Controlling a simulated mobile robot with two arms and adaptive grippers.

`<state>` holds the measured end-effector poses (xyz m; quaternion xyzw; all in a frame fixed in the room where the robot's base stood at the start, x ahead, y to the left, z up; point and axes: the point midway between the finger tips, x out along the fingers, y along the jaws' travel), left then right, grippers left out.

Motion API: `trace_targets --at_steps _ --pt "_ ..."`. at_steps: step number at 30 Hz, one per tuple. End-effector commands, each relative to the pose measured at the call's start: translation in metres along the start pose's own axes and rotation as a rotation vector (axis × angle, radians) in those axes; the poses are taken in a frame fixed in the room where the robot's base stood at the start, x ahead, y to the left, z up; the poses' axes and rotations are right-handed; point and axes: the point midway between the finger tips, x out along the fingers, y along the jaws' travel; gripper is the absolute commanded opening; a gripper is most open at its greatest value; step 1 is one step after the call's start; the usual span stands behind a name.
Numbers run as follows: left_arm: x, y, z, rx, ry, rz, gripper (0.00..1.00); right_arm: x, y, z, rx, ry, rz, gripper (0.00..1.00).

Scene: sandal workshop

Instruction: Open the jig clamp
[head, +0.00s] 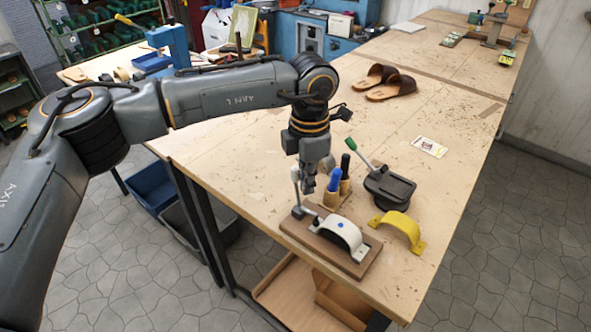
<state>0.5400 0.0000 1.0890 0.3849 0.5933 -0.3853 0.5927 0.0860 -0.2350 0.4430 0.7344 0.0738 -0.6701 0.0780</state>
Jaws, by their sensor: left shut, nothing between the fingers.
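My left gripper (309,188) points down, shut and empty, just right of the lever, above the left part of the jig. I cannot tell whether it touches the lever. My right gripper is not in view.
Blue- and black-handled tools (334,180) stand in wooden holders close to the gripper. A dark device with a green-tipped lever (390,187) and a yellow arch (401,229) lie to the right. Brown sandals (391,86) and a card (429,147) lie farther back. The bench middle is mostly clear.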

Motion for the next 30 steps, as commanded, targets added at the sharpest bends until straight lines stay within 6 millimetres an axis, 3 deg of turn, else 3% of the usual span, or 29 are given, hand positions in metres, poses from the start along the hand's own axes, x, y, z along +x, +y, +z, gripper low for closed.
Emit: trace_targets --at_steps 30 --pt "0.006 0.021 -0.012 0.0 0.0 0.0 0.0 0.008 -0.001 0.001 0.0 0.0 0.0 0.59"
